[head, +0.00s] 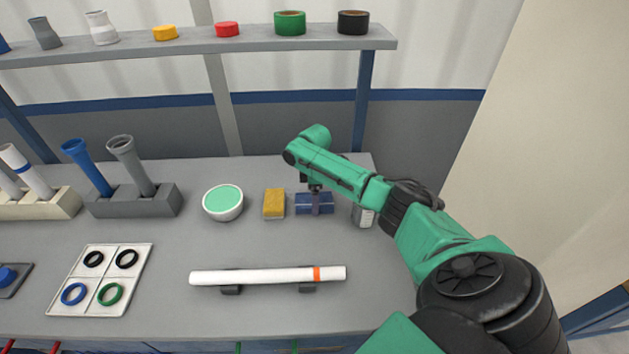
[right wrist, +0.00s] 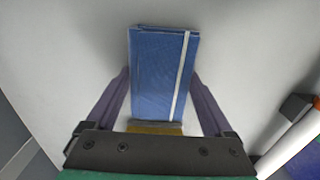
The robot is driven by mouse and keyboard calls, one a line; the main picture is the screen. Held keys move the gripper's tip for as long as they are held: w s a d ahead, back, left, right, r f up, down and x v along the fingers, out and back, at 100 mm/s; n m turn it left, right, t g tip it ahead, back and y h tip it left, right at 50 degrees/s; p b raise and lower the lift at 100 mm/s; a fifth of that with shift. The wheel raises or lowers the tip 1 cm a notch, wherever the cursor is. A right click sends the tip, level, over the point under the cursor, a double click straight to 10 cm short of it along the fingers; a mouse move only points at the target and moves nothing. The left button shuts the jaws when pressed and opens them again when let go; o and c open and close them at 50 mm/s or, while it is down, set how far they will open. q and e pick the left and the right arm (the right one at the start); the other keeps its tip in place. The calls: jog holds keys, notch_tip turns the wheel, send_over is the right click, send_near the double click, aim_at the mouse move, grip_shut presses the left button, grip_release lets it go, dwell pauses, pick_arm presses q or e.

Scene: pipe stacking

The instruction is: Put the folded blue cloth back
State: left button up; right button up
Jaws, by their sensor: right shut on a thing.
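The folded blue cloth (head: 302,204) is at the back right of the grey table, just right of a yellow sponge. In the right wrist view the cloth (right wrist: 158,70) is a blue rectangle with a white stripe along its right side. My right gripper (head: 315,194) points down over the cloth, its fingers on both sides of it, and is shut on it. I cannot tell whether the cloth touches the table. My left gripper is not in view.
The yellow sponge (head: 274,204) and a bowl (head: 223,203) stand left of the cloth. A small container (head: 362,216) is close on the right. A white pipe (head: 250,276) lies on supports in front. A shelf (head: 190,45) runs above the back.

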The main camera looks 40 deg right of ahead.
jog(key=shift+f, duration=0.15)
jog(key=o, duration=0.9)
notch_tip(320, 180, up, 12)
jog(key=shift+r+b, duration=0.25)
jog(key=shift+b, duration=0.15)
